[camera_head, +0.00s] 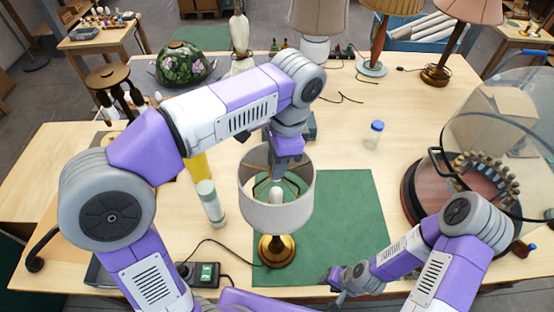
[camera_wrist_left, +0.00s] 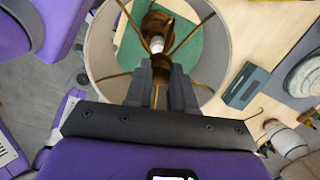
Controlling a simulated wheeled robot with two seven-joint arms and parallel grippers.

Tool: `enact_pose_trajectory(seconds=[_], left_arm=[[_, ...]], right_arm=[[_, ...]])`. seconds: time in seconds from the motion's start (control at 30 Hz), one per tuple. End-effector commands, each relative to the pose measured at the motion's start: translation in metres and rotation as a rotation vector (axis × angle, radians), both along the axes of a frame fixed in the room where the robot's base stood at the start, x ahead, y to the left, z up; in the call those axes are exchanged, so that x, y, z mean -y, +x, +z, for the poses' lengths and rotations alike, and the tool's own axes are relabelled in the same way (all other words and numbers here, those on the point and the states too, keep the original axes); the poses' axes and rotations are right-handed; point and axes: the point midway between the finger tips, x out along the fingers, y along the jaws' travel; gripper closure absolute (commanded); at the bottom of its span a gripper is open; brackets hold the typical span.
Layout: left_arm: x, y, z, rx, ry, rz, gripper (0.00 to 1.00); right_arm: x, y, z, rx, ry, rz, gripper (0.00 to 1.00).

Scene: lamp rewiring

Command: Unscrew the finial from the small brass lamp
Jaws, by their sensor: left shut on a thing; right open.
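The small brass lamp (camera_head: 275,250) stands upright on the green mat (camera_head: 350,210), with a grey drum shade (camera_head: 275,217) open at the top. A pale bulb (camera_head: 276,195) shows inside the shade. My left gripper (camera_head: 281,163) reaches down over the shade's centre. In the left wrist view, its fingers (camera_wrist_left: 161,66) are shut on the brass finial (camera_wrist_left: 160,60), where the shade's spokes meet; the fingers hide most of the finial. The bulb also shows in the wrist view (camera_wrist_left: 156,44). My right gripper (camera_head: 334,284) is open and empty, low over the mat's front edge.
A glass dome (camera_head: 505,130) on a dark wooden base is at the right. A blue-capped jar (camera_head: 373,135) stands behind the mat. A white-green tube (camera_head: 209,203) and a switch box (camera_head: 205,274) are left of the lamp. More lamps and a floral shade (camera_head: 186,64) line the back.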

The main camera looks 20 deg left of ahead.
Motion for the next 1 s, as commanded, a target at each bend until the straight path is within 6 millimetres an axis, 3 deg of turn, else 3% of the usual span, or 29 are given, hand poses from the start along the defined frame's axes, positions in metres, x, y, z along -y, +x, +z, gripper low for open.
enact_pose_trajectory(seconds=[0.5, 0.87, 1.0], left_arm=[[-0.0010, 0.0009, 0.0010, -0.001, -0.001, 0.645, 1.00], [-0.0011, 0.0009, 0.0009, 0.000, 0.000, 0.684, 1.00], [-0.0015, 0.0010, 0.0010, 0.000, 0.000, 0.796, 1.00]], right_arm=[[0.0000, 0.0000, 0.0000, 0.000, 0.000, 0.000, 0.57], [0.0000, 0.0000, 0.0001, 0.000, 0.000, 0.000, 0.57], [0.0001, 0.0001, 0.0001, 0.000, 0.000, 0.000, 0.57]])
